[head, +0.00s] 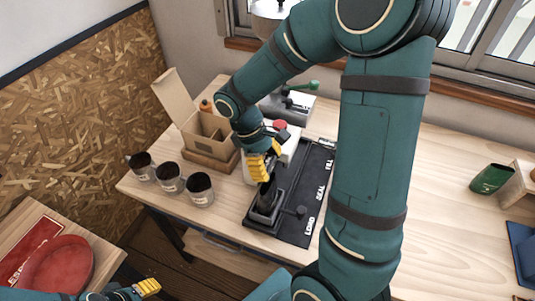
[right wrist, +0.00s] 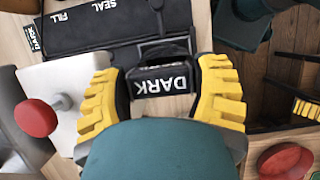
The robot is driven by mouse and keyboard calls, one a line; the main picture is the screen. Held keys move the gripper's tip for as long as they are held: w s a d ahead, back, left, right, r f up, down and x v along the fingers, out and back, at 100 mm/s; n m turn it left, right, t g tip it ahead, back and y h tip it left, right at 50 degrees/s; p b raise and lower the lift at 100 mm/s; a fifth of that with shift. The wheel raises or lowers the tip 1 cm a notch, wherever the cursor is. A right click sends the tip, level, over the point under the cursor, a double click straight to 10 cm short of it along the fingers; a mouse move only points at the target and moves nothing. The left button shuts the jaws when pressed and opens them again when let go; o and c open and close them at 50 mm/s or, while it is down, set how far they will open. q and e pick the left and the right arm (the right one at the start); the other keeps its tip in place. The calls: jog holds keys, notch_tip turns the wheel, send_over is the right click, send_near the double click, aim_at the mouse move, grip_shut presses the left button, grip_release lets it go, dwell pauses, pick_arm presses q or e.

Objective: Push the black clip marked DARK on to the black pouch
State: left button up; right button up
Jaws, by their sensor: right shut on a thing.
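My right gripper (head: 262,166) is above the workbench, and its yellow fingers also show in the right wrist view (right wrist: 163,92). It is shut on the black clip (right wrist: 162,80), whose white word DARK faces the wrist camera. The black pouch (head: 265,207) stands on the black mat, just below the gripper in the head view. In the right wrist view the clip lies right against dark shapes beyond it; I cannot tell whether it touches the pouch. My left gripper (head: 147,287) is low at the left, away from the bench; its jaw opening is unclear.
The black mat (head: 318,172) carries LOAD, SEAL and FILL labels. Three dark-filled cups (head: 201,190) stand at the bench's left, near an open cardboard box (head: 207,125). A red knob (head: 280,125) is close behind my right gripper.

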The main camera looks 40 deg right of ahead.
aim_at(268, 183)
jog(key=shift+s+f, duration=0.1)
jog(key=shift+f, duration=0.05)
jog(key=shift+f+b, duration=0.2)
jog(key=shift+b, duration=0.15)
jog(key=shift+f+b, duration=1.45)
jog(key=shift+f, duration=0.45)
jog(key=shift+f, duration=0.15)
jog(key=shift+f+b, duration=0.5)
jog(key=shift+f, duration=0.3)
dwell(0.7)
jog(key=shift+s+a+f, duration=0.1)
jog(key=shift+f, duration=0.05)
jog(key=o, duration=0.9)
jog(key=shift+c, duration=0.2)
